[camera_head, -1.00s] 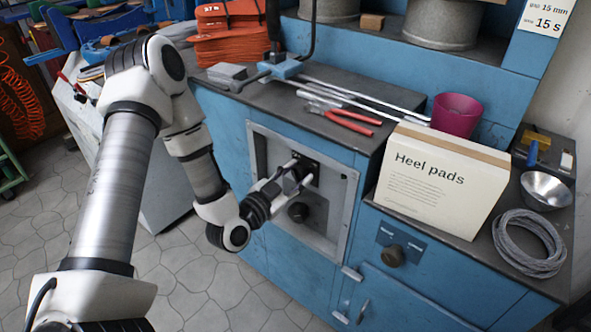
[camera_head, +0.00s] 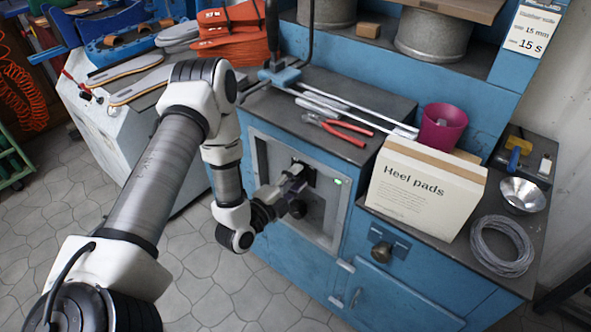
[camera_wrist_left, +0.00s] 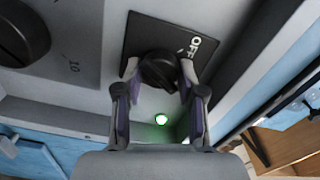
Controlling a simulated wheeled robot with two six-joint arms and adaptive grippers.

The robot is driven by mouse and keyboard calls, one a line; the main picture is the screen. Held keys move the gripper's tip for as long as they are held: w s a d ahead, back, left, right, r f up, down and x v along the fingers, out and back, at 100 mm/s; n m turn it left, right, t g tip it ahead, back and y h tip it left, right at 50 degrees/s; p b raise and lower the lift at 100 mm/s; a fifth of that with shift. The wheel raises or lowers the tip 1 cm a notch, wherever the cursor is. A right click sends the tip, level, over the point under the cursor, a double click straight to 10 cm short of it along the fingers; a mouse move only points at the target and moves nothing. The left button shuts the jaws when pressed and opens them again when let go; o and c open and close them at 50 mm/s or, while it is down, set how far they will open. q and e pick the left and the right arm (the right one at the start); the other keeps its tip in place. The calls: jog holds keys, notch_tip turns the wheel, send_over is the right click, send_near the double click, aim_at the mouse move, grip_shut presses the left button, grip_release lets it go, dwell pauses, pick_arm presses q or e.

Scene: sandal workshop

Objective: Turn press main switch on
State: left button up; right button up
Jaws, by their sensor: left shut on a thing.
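The main switch is a black rotary knob (camera_wrist_left: 158,72) on a black plate (camera_wrist_left: 150,38) marked OFF; the plate also shows in the head view (camera_head: 311,176). My left gripper (camera_wrist_left: 160,78) is shut on the knob, one finger on each side; in the head view the gripper (camera_head: 299,172) reaches the recessed panel (camera_head: 330,222) of the blue press cabinet. A green lamp (camera_wrist_left: 161,119) is lit beside the switch, and it glows in the head view (camera_head: 338,182) too. The knob is mostly hidden in the head view. My right gripper is not in view.
A second black dial (camera_wrist_left: 20,35) sits beside the switch plate, below it in the head view (camera_head: 297,209). The panel's raised frame surrounds the gripper.

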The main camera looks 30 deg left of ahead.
pick_arm(q)
jog(key=m+p, duration=0.2)
jog(key=shift+m, duration=0.3)
jog(key=shift+m+p, duration=0.3)
jog(key=shift+p, duration=0.1)
jog(key=shift+f, duration=0.1)
jog(key=o, duration=1.1)
